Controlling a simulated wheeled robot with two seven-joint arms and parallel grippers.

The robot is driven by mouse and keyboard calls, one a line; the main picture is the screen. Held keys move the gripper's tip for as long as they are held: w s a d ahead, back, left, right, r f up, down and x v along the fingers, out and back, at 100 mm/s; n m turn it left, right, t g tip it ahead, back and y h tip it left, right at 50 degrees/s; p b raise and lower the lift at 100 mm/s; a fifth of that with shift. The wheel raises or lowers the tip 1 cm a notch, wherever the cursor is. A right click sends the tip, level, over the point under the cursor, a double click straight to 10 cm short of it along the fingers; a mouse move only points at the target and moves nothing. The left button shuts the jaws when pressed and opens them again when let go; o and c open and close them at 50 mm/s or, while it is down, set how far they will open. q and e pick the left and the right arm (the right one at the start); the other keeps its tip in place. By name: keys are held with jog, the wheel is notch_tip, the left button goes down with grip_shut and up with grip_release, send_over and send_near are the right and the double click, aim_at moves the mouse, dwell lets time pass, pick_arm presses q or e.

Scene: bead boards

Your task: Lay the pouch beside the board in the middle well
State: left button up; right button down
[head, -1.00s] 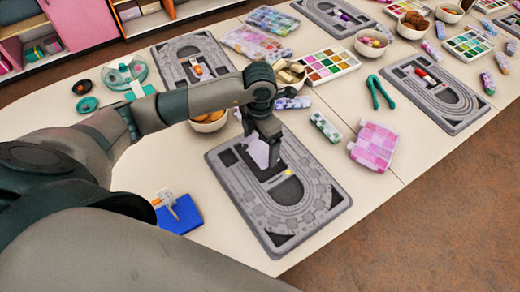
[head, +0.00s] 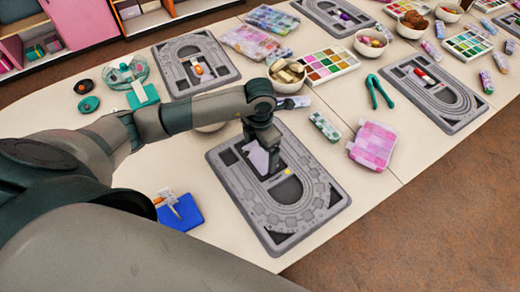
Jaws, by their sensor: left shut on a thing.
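The grey bead board (head: 243,210) lies on the near part of the table, with recessed wells and curved grooves. My left gripper (head: 271,160) is over its upper middle, pointing down, and is shut on a small pale lilac pouch (head: 257,157). The pouch is tilted, with its lower end at or just above the middle well; I cannot tell whether it touches the floor of the well. A small yellow piece (head: 287,171) sits on the board just to the lower right. My right gripper is not in view.
A pink checkered case (head: 373,146) lies right of the board, and a patterned tube (head: 324,127) lies above it. A bowl of wooden pieces (head: 288,76) stands behind the gripper. A blue pad (head: 180,214) with a tagged item is at the left.

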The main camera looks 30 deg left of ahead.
pick_arm(q)
jog(key=shift+f, duration=0.1)
jog(key=o, duration=0.6)
jog(key=shift+o, duration=0.6)
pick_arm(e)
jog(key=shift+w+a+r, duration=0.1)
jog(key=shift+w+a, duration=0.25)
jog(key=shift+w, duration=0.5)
